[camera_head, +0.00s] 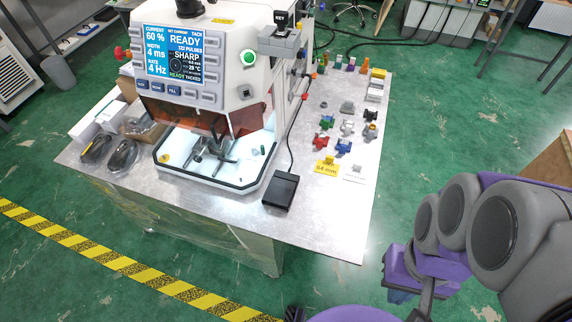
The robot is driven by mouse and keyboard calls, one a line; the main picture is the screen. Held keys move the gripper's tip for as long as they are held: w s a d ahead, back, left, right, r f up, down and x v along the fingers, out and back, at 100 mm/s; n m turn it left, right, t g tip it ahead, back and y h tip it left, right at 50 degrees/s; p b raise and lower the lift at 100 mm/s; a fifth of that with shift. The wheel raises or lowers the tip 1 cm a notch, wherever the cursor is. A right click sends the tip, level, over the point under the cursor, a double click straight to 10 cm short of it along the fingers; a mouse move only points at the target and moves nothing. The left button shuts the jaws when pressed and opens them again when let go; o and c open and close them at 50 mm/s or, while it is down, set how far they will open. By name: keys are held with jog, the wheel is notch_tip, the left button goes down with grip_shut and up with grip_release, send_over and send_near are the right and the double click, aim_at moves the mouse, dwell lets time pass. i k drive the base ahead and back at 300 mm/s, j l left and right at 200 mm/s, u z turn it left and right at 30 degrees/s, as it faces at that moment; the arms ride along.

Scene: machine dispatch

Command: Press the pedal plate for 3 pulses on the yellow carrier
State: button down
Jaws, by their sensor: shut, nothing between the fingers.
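The pedal plate appears to be the black block (281,192) with a cable, on the metal table's front part, right of the machine's work chamber. Nothing touches it. A small yellow piece (165,157) lies at the left inside the chamber, and a yellow "64 mm" plate (326,168) lies on the table; I cannot tell which, if either, is the yellow carrier. The machine's screen (172,54) reads READY, 60 %, 4 ms and 4 Hz. My gripper (412,288), partly visible at lower right, is shut and empty, off the table and well away from the pedal.
The metal table (320,225) is bare at its front right. Several coloured fittings (346,128) stand along its right side. Dark coiled items (108,154) lie at left. A yellow-black floor stripe (110,263) crosses the open green floor in front.

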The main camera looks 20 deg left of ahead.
aim_at(280, 191)
jog(key=k+j+z, duration=0.1)
jog(key=j, duration=0.35)
jog(key=k+j+z, duration=0.15)
jog(key=j, duration=0.3)
jog(key=k+j+z, duration=0.1)
jog(key=j, duration=0.35)
jog(key=k+j+z, duration=0.1)
jog(key=j, duration=0.3)
jog(key=k+j+z, duration=0.15)
jog(key=j, duration=0.25)
jog(key=k+j+z, duration=0.1)
jog(key=k+j, duration=0.15)
jog(key=j, duration=0.15)
